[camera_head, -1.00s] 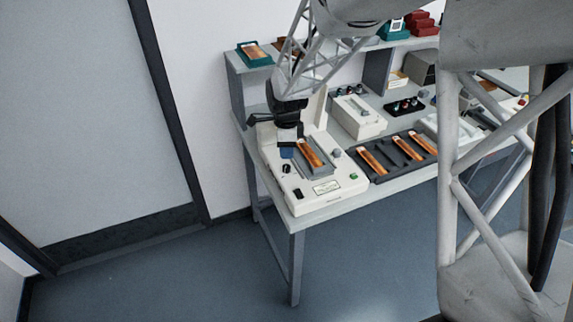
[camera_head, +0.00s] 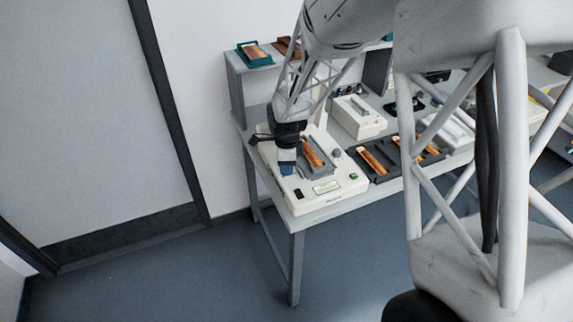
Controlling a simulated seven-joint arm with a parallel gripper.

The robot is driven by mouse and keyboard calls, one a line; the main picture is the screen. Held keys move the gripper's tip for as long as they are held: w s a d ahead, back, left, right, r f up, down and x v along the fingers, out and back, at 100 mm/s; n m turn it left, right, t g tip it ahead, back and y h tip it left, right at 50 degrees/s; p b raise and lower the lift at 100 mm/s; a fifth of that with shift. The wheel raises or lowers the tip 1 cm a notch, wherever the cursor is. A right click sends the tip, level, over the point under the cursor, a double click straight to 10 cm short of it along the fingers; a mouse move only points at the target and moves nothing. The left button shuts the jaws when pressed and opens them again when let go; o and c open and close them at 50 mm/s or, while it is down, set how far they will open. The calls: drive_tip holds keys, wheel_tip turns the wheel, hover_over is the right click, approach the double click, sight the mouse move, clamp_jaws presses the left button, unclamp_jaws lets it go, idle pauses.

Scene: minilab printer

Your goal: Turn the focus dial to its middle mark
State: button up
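The cream printer (camera_head: 338,187) stands at the left end of the bench. A grey round knob (camera_head: 337,153) shows on its right side; no label or mark on it is readable. My gripper (camera_head: 287,169), with blue fingertips, points down over the printer's left front. It covers the spot where a small black knob showed earlier, so that knob is hidden. I cannot tell which knob is the focus dial, whether the fingertips touch anything, or whether they are open or shut.
An orange film strip in a grey holder (camera_head: 327,169) lies right of my gripper. A black switch (camera_head: 298,193) and green button (camera_head: 353,177) sit at the printer's front. A dark tray (camera_head: 374,176) with film strips is at right, partly behind my arm.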

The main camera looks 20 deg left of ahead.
drive_tip(key=c, duration=0.6)
drive_tip(key=shift+c, duration=0.2)
drive_tip(key=shift+n, duration=0.4)
drive_tip(key=n, duration=0.4)
drive_tip(key=shift+n, duration=2)
drive_tip(key=o, duration=0.6)
